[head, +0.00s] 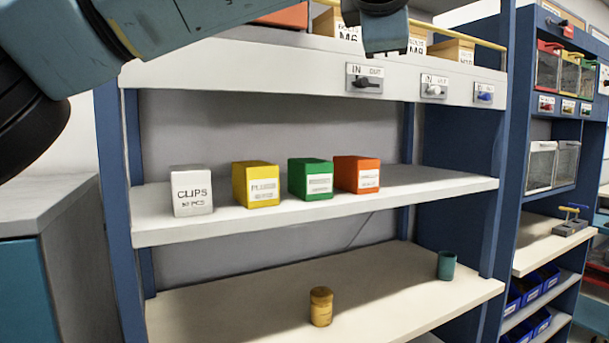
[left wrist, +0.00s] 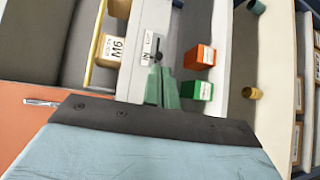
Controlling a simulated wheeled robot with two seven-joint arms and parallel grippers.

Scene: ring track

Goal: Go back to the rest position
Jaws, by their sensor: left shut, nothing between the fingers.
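My left arm reaches in from the upper left of the head view. Its gripper (head: 385,50) hangs at the top shelf's front edge, just above a black knob (head: 366,83) on an IN/OUT plate. In the left wrist view the gripper's fingers (left wrist: 162,88) are together with nothing between them. The IN/OUT plate (left wrist: 147,50) shows beyond the fingertips, and part of it is covered. I cannot tell whether the fingers touch the shelf edge. My right gripper is in neither view.
Boxes in white (head: 192,192), yellow (head: 256,184), green (head: 310,179) and orange (head: 357,174) stand on the middle shelf. A tan jar (head: 321,306) and a teal cup (head: 446,265) stand on the lower shelf. White (head: 434,90) and blue (head: 484,97) knobs sit right of the black one.

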